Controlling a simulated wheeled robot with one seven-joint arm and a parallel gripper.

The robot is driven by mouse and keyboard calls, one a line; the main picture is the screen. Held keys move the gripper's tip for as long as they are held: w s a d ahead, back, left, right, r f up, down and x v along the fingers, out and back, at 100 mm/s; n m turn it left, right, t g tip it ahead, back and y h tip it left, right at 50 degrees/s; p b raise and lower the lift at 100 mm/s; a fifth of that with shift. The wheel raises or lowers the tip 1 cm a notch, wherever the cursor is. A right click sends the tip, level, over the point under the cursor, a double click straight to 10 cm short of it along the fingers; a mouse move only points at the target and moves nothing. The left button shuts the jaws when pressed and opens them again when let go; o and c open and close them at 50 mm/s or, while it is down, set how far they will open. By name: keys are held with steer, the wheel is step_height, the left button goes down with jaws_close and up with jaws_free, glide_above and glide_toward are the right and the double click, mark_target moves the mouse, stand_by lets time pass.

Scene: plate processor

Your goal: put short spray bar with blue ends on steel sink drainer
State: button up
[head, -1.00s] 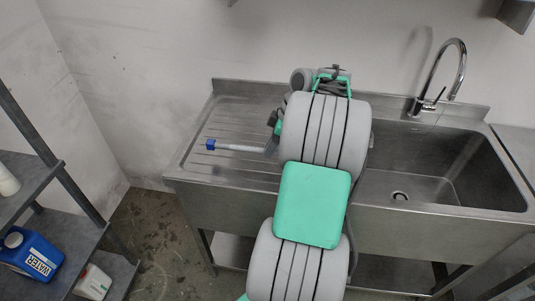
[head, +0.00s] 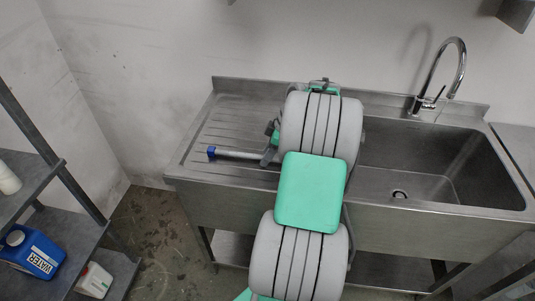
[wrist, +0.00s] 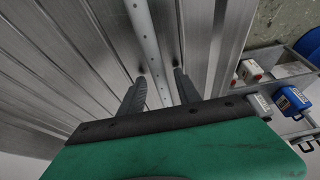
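The short spray bar (head: 237,154) is a thin grey tube with a blue end (head: 211,151) at its left. It lies on or very close to the ribbed steel sink drainer (head: 235,112). Its right end is hidden behind my gripper and arm. In the wrist view the bar (wrist: 143,25) runs over the drainer ridges (wrist: 75,50) and passes between my fingers. My gripper (wrist: 159,76) is open, with a gap on each side of the bar. In the head view my gripper is mostly hidden by my arm.
The sink basin (head: 395,170) and tap (head: 460,70) are to the right of my arm. A dark shelf (head: 50,215) at the left holds a blue water canister (head: 32,252) and a white canister (head: 94,280). The drainer's back left is clear.

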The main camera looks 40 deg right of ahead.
steer(key=p+v, duration=0.2)
steer(key=v, duration=1)
steer(key=w+a+r+m, duration=0.1)
steer(key=w+a+r, duration=0.15)
steer(key=a, duration=0.65)
steer(key=w+a+r+m, duration=0.1)
steer(key=w+a+m, duration=0.15)
steer(key=a, duration=0.75)
steer(key=s+a+f+m+h, duration=0.1)
steer(key=s+a+f+m, duration=0.1)
steer(key=s+a, duration=0.3)
steer(key=s+a+f+m+h, duration=0.1)
steer(key=s+a, duration=0.4)
steer(key=a, duration=0.5)
steer(key=shift+s+f+m+h+b, duration=0.3)
steer(key=shift+s+f+m+h, duration=0.15)
steer(key=shift+f, duration=0.35)
